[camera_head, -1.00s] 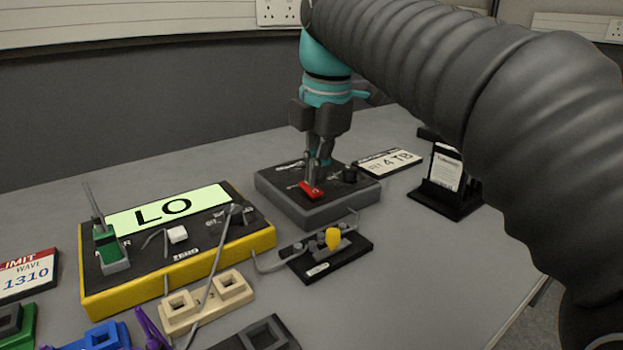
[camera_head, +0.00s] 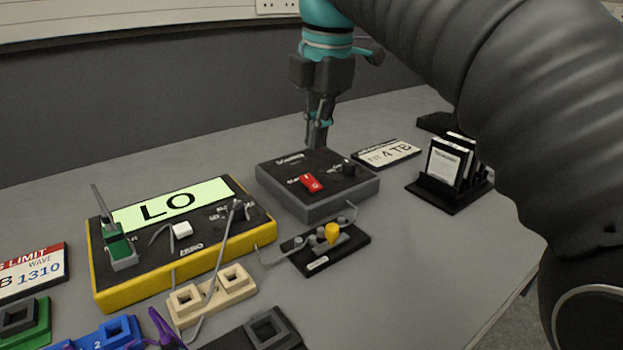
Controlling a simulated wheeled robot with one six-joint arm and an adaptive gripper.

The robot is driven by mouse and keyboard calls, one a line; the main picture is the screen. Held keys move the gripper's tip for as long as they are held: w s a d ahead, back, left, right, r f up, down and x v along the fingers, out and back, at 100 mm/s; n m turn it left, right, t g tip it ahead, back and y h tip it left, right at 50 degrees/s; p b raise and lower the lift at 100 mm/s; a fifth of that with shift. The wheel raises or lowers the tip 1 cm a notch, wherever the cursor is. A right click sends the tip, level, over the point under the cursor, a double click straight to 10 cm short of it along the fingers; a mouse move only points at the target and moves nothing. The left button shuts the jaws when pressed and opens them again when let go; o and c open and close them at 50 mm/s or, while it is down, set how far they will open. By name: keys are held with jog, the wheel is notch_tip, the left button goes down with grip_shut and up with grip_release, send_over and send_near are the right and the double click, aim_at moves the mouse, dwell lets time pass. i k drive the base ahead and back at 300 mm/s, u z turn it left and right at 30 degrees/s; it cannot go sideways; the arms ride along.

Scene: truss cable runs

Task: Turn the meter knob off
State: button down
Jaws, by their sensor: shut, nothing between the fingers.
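The yellow-edged meter (camera_head: 186,277) stands on the table at left, its lit green display (camera_head: 172,204) reading LO. A small dark knob (camera_head: 241,209) is at the right of its top panel, partly hidden by a thin grey cable; its pointer setting is too small to read. My gripper (camera_head: 317,144) is shut and empty, pointing down over the back part of a dark grey box (camera_head: 322,206) to the right of the meter.
A green connector (camera_head: 117,245) stands on the meter's left end. A small black block with a yellow cap (camera_head: 332,233) and a beige two-socket holder (camera_head: 213,295) lie in front. A black card rack (camera_head: 447,187) stands at right. The front right table is clear.

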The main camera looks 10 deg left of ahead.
aim_at(239, 212)
jog(key=k, duration=1)
